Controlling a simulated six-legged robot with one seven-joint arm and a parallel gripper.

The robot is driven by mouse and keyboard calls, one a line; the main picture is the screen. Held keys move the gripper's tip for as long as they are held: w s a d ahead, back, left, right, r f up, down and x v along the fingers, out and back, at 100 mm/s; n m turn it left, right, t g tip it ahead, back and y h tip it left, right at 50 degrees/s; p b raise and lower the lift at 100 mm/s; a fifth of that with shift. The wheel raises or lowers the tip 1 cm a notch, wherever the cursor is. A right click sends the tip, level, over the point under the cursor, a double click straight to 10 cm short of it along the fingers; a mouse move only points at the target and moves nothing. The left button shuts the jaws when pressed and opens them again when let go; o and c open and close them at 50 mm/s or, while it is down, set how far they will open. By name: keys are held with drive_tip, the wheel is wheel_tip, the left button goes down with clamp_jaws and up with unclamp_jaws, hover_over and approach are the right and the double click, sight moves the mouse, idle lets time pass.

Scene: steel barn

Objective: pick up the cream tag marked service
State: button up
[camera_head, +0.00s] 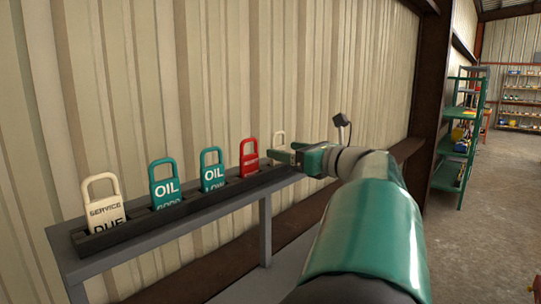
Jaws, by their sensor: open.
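A cream tag (103,207) with a loop handle stands in the near left end of a dark slotted rack (180,212). It reads "SERVICE" with "DUE" below, partly cut off by the rack edge. A second cream tag (279,138) shows only its loop at the rack's far right end; my gripper hides its face, so its marking cannot be read. My gripper (281,156) is open at that far end, in front of or around this second tag; I cannot tell whether it touches. It is well away from the near cream tag.
Between the cream tags stand two teal tags marked "OIL" (165,185) (212,170) and a red tag (249,157). The rack rests on a grey metal stand (265,230) along a corrugated wall (200,70). Green shelving (460,140) stands farther right, with open floor beside it.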

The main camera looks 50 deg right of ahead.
sight(280, 148)
drive_tip(key=w, duration=0.5)
drive_tip(key=shift+w+d+r, duration=0.1)
drive_tip(key=shift+w, duration=0.1)
drive_tip(key=c, duration=1)
